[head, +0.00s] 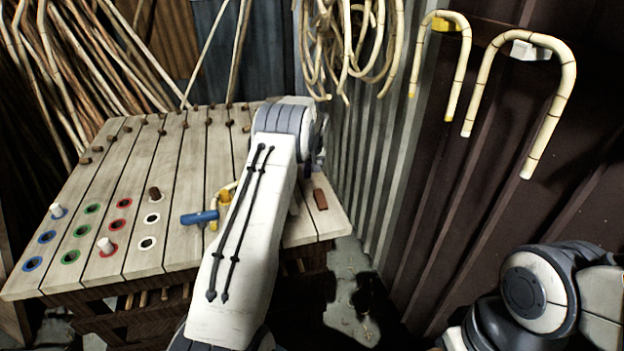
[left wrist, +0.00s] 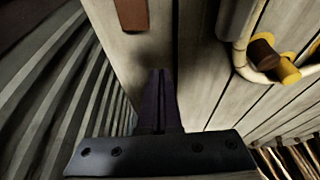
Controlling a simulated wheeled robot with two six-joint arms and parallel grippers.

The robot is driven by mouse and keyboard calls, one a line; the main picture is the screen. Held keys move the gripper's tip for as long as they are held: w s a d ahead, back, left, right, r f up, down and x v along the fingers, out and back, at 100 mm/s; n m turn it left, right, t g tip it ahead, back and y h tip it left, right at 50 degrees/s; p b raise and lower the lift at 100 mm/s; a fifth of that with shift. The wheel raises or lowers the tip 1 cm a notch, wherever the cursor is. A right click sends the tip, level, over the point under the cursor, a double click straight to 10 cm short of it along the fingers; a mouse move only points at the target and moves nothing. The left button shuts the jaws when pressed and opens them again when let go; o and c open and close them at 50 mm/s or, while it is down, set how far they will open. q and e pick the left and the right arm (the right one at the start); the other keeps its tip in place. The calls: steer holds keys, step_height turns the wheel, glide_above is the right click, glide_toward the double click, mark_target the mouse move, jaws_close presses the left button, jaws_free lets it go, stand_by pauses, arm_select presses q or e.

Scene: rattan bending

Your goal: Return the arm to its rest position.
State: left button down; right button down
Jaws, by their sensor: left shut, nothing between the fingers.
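My left arm reaches across the right side of the wooden bench (head: 185,235). Its dark gripper (head: 319,152) shows only in part past the end of the arm, over the bench's right edge. In the left wrist view the gripper's fingers (left wrist: 160,85) are together with nothing between them, above bare boards near the bench edge. My right arm shows at the lower right of the head view; its gripper is out of frame.
A red-brown block (head: 320,199) lies near the bench's right edge. Coloured holes and several pegs are farther left. Rattan canes (head: 540,90) hang on the corrugated wall (head: 375,140).

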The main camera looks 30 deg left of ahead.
arm_select(q)
steer(key=d+v, duration=0.1)
steer(key=v, duration=0.7)
steer(key=shift+b, duration=0.35)
